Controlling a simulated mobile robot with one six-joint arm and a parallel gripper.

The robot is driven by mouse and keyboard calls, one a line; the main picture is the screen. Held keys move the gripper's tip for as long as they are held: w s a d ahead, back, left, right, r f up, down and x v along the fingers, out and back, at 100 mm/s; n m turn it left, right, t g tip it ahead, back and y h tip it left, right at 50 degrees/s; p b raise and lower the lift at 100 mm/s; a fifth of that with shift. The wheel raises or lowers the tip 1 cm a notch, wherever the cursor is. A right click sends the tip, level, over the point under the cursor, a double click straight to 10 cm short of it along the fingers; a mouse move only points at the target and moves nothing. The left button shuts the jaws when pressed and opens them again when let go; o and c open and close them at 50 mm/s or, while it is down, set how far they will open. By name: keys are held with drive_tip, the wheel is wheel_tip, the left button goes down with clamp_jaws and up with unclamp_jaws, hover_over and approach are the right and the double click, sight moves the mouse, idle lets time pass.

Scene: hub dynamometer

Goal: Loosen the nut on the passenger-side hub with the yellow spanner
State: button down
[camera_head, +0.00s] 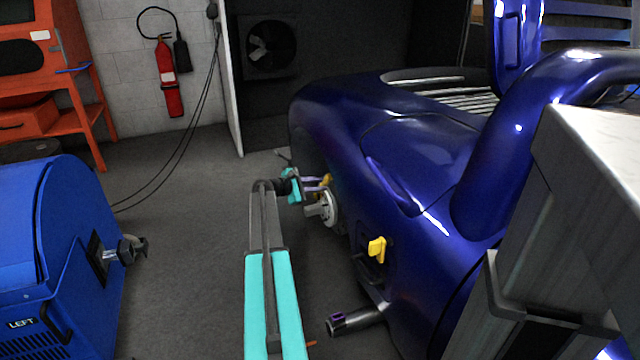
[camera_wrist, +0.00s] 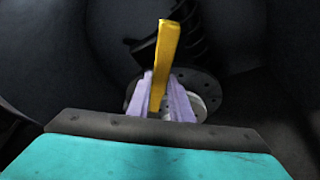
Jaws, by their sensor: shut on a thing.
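The yellow spanner (camera_wrist: 166,58) is between the lavender fingers of my gripper (camera_wrist: 160,82) in the wrist view. My gripper is shut on it, and its bar points up the picture. Behind it is the round, drilled metal hub (camera_wrist: 208,88), partly covered by the fingers and spanner. In the head view my gripper (camera_head: 317,184) is at the front wheel opening of the blue car, beside the hub (camera_head: 325,208). A little of the spanner (camera_head: 326,180) shows there. The nut is hidden, and I cannot tell whether the spanner touches it.
The blue car (camera_head: 400,150) fills the right. A yellow piece (camera_head: 377,248) is on its side, above a metal pipe end (camera_head: 350,321). A blue machine marked LEFT (camera_head: 40,260) stands at the left with a shaft (camera_head: 125,250). Grey floor (camera_head: 190,190) is clear between.

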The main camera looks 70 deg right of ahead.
drive_tip(key=w+d+r+n+y+p, duration=0.1)
drive_tip(key=w+d+r+p, duration=0.1)
drive_tip(key=p, duration=0.4)
drive_tip(key=shift+r+n, duration=0.1)
drive_tip(key=shift+n, duration=0.3)
drive_tip(key=shift+w+d, duration=0.1)
